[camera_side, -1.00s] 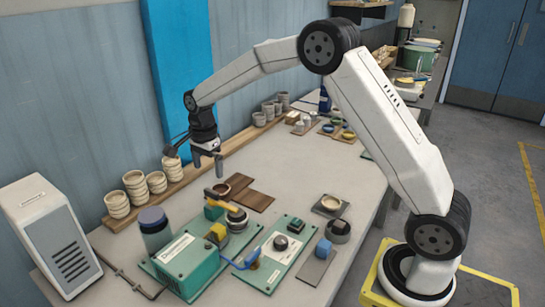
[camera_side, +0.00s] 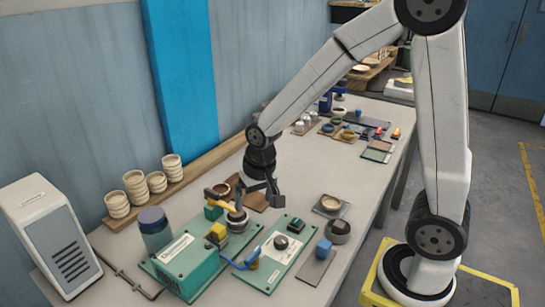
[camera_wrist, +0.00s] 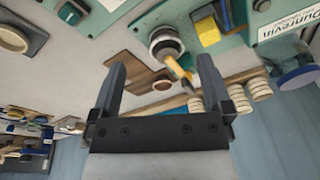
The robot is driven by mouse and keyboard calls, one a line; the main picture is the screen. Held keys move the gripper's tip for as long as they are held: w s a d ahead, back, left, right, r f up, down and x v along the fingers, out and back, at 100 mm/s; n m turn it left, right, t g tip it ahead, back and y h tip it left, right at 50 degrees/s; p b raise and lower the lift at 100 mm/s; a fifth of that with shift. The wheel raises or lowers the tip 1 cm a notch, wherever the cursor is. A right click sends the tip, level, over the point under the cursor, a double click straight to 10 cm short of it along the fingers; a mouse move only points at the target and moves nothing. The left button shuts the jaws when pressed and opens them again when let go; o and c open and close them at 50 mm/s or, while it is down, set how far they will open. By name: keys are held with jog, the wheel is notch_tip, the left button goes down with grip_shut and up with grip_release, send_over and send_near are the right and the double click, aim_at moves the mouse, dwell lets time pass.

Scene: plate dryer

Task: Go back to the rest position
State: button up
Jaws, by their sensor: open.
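My gripper (camera_side: 262,190) is open and empty. In the side view it hangs above the middle of the bench, close to the right of the round grey fixture with a yellow handle (camera_side: 236,216). In the wrist view both fingers of my gripper (camera_wrist: 162,75) stand wide apart with nothing held between them. The same fixture shows beyond the fingers in the wrist view (camera_wrist: 164,44). A brown wooden board (camera_wrist: 140,76) with a small round bowl on it (camera_wrist: 162,85) also shows between the fingers; in the side view my gripper partly hides the board.
Green equipment panels (camera_side: 190,262) and a panel with a black knob (camera_side: 275,255) fill the near bench. A grey-white box (camera_side: 48,235) stands at left. Small dishes (camera_side: 347,134) sit farther back. The bench between is mostly clear.

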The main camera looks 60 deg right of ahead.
jog(key=s+f+n, duration=0.1)
jog(key=s+n, duration=0.4)
jog(key=s, duration=0.3)
jog(key=shift+a+f+t, duration=0.3)
jog(key=shift+f, duration=0.05)
dwell(0.5)
